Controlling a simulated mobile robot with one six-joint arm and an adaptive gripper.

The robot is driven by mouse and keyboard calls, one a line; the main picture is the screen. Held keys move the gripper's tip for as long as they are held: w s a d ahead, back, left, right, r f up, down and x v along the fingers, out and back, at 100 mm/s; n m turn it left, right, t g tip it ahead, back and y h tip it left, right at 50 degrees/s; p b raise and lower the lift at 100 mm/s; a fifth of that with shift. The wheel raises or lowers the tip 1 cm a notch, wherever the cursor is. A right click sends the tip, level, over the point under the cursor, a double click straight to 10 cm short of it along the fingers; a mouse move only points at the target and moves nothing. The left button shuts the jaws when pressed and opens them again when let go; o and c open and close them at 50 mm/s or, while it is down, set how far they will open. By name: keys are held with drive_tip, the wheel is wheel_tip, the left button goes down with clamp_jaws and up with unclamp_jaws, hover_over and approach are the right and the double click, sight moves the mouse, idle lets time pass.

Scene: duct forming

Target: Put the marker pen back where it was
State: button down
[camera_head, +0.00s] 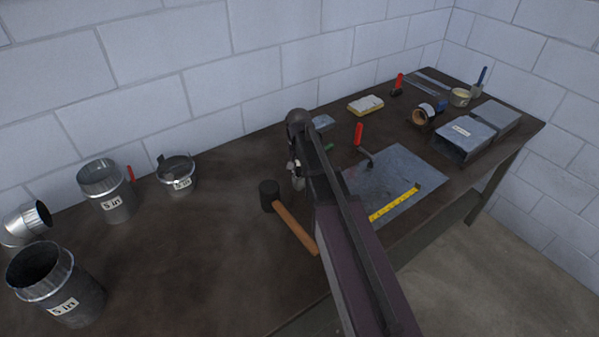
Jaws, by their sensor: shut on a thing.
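My gripper (297,177) hangs below the end of my arm, over the middle of the bench, just behind the mallet head. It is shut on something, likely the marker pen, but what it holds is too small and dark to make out. My arm hides part of the bench around it. A small green item (328,147) lies just right of my arm; I cannot tell what it is.
A mallet (294,227) lies left of my arm. A labelled box duct (464,137) sits right.

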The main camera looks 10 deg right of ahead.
drive_tip(key=shift+f, duration=0.25)
drive_tip(key=c, duration=0.5)
unclamp_jaws()
drive_tip(key=shift+c, duration=0.2)
drive_tip(key=shift+r, duration=0.2)
wheel_tip(320, 180, up, 12)
drive_tip(key=p, duration=1.2)
idle(0.3)
drive_tip(key=s+n, duration=0.4)
drive_tip(key=s, duration=1.5)
drive_tip(key=shift+s+d, duration=0.15)
drive_tip(key=shift+s, duration=0.05)
